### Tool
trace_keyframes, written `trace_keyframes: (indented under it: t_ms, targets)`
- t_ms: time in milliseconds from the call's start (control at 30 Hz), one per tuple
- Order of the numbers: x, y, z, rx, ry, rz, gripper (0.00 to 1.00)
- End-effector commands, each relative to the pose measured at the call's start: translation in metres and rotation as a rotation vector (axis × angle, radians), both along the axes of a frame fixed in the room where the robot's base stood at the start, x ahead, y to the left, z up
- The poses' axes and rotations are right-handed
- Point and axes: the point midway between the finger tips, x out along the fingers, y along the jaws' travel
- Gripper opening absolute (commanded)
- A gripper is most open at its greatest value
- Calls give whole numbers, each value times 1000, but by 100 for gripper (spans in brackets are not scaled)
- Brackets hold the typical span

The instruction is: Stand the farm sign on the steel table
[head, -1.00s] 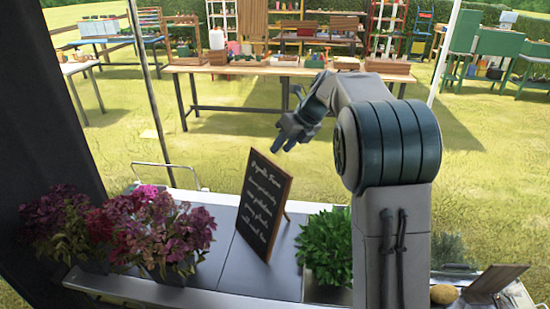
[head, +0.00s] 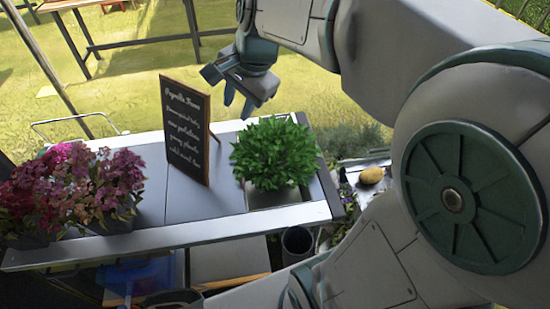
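The farm sign (head: 186,130) is a black chalkboard with white writing and a wooden frame. It stands upright on the steel table (head: 190,206), between the purple flowers and a green plant. Its base rests on the dark tabletop. My gripper (head: 238,105) is above and to the right of the sign, over the back of the table and near the top of the green plant. Its fingers point down, apart from each other, with nothing between them. It appears clear of the sign.
Purple and pink flowers (head: 70,192) in pots fill the table's left end. The leafy green plant (head: 275,153) stands close to the sign's right. A potato-like object (head: 371,176) lies farther right. Bare tabletop shows in front of the sign. A wooden table (head: 130,40) stands behind on grass.

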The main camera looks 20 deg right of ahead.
Motion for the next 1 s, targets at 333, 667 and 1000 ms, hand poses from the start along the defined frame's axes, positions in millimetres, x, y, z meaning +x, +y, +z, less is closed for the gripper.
trace_keyframes:
  t_ms: [333, 667, 1000]
  targets:
    - [-107, -22, -41, -410, -138, 748, 33]
    - [-129, -28, -55, -517, -150, 949, 33]
    - [-128, -28, -65, -511, -144, 947, 33]
